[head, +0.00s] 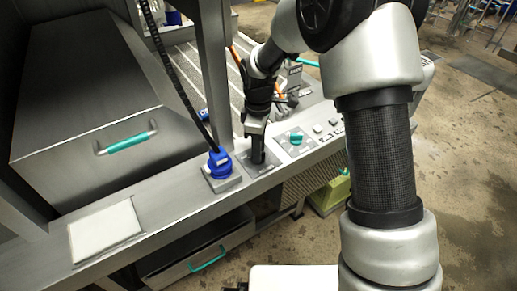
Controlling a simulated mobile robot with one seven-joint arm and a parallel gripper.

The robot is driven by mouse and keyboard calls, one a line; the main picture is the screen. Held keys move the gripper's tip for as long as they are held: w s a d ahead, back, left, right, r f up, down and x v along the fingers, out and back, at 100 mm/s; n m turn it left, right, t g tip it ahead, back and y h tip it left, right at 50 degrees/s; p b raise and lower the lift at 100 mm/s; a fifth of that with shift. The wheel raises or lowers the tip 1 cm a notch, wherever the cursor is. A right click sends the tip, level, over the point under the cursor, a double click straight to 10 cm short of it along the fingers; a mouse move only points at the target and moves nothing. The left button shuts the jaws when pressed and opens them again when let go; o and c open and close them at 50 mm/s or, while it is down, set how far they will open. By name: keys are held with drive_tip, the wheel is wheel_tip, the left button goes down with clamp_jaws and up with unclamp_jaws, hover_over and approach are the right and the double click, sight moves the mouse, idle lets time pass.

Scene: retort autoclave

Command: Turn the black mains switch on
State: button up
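My gripper (257,153) points down at a small grey panel plate (247,171) on the front ledge of the steel machine. A dark shape shows at its tip, right above the plate. I cannot tell whether this is the fingers, the black mains switch, or both together. The switch is not clearly visible elsewhere and may be hidden by the gripper. Whether the fingers are open or shut, or touch anything, cannot be made out.
A blue plug (219,162) with a black cable stands close left of my gripper. A control panel with a teal knob (296,138) lies to the right. A steel post (214,80) rises behind the plug. A pale square plate (105,230) lies on the ledge at left.

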clamp_jaws()
drive_tip(key=shift+m, duration=0.3)
drive_tip(key=m, duration=0.6)
drive_tip(key=shift+m+p, duration=0.3)
drive_tip(key=shift+p, duration=0.1)
drive_tip(key=m, duration=0.5)
drive_tip(key=m+p, duration=0.1)
drive_tip(key=m, duration=0.4)
drive_tip(key=shift+m, duration=0.3)
